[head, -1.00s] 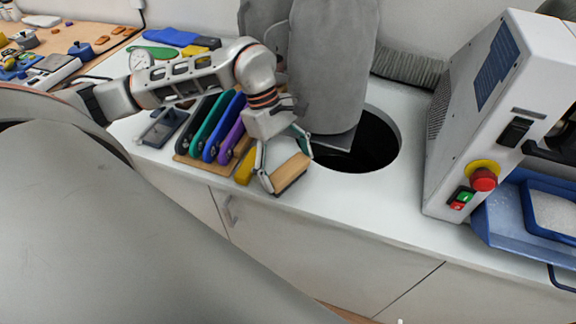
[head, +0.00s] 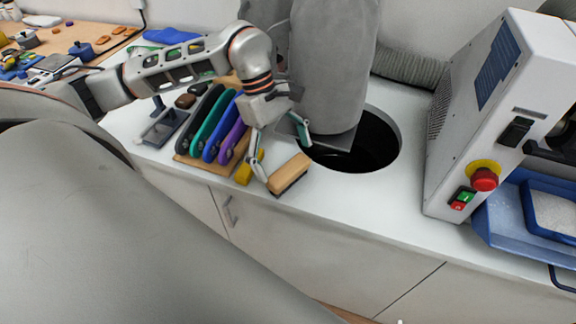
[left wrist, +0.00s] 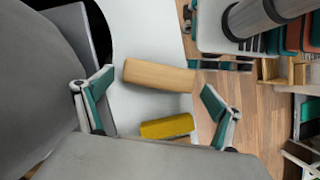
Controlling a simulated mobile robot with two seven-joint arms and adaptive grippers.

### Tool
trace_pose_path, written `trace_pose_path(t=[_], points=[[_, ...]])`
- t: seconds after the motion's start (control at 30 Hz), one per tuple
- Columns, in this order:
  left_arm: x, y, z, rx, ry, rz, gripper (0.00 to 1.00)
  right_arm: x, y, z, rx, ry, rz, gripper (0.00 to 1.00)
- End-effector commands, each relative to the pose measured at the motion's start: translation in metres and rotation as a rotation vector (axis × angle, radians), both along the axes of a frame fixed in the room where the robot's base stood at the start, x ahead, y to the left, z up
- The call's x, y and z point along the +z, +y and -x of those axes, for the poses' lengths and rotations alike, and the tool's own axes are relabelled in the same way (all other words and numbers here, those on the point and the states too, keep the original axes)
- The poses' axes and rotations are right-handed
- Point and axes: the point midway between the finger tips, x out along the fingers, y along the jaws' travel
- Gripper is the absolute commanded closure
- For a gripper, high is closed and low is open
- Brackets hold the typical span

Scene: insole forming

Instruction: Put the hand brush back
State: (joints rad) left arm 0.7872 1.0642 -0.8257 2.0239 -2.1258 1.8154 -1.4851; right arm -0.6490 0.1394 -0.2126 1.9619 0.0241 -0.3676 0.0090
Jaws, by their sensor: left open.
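The hand brush (head: 290,173), a wooden block with a dark underside, lies on the white counter near its front edge. My left gripper (head: 285,158) is open just behind and above it, with one fingertip close to the brush's left end. In the left wrist view the brush (left wrist: 158,75) shows between the two spread fingers (left wrist: 158,82), apart from both as far as I can see. My right gripper is not in view.
A machine (head: 470,110) stands at right.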

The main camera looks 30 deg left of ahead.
Motion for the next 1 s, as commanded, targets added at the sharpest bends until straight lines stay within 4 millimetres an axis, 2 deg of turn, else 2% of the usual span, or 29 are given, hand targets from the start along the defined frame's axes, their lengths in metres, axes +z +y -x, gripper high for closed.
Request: trace_pose_path(t=[0.2, 0.4, 0.6, 1.0], points=[[0.044, 0.019, -0.005, 0.003, -0.005, -0.002, 0.07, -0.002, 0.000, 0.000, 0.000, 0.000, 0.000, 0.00], [0.072, 0.030, -0.005, 0.002, -0.002, -0.001, 0.07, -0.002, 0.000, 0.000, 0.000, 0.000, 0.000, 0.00], [0.082, 0.035, -0.005, 0.000, 0.001, 0.000, 0.07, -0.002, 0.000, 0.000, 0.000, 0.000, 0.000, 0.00], [0.083, 0.035, -0.006, 0.001, 0.001, 0.000, 0.07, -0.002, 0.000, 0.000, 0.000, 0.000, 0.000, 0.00]])
